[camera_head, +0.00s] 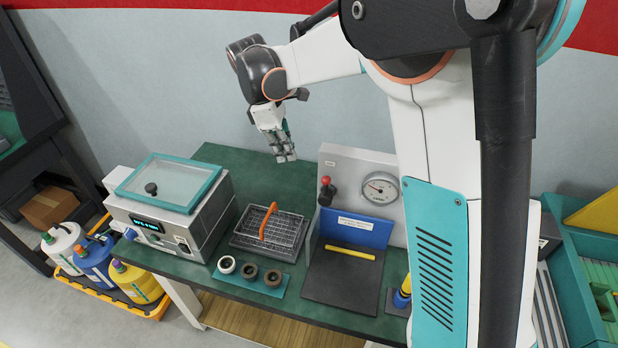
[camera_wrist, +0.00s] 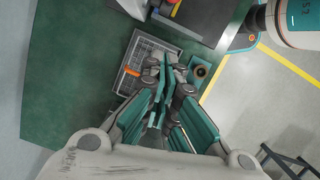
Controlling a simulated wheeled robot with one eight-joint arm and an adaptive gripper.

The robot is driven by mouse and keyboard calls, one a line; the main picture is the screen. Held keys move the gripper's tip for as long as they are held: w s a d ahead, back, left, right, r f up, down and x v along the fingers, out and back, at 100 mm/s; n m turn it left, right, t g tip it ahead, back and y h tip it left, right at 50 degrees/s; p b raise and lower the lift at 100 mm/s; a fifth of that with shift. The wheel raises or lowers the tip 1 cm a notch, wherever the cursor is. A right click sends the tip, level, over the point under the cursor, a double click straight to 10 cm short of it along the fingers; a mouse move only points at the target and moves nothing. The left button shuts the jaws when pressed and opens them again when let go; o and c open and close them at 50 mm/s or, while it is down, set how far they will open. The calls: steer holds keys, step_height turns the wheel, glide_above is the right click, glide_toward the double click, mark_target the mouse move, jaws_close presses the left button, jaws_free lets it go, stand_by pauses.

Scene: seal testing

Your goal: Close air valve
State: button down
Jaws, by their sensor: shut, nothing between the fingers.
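The air valve (camera_head: 326,191) is a dark lever with a red knob on top. It stands upright at the left of a grey panel (camera_head: 345,160) that carries a round pressure gauge (camera_head: 381,189). My gripper (camera_head: 286,158) is shut and empty. In the head view it hangs in the air up and left of the valve, apart from it. In the wrist view my gripper's teal fingers (camera_wrist: 163,75) show over a wire basket (camera_wrist: 147,62). I cannot clearly make out the valve in the wrist view.
On the green bench stand a teal-lidded device (camera_head: 165,205), the wire basket with its orange handle (camera_head: 267,221), a teal strip (camera_head: 234,276) with rings, and a blue plate (camera_head: 350,230) before the panel. The bench's back left is bare.

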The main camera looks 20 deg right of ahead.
mark_target(326, 189)
steer(key=s+d+f+b, duration=0.2)
steer(key=d+f, duration=0.4)
steer(key=f, duration=0.3)
steer(key=shift+s+f, duration=0.3)
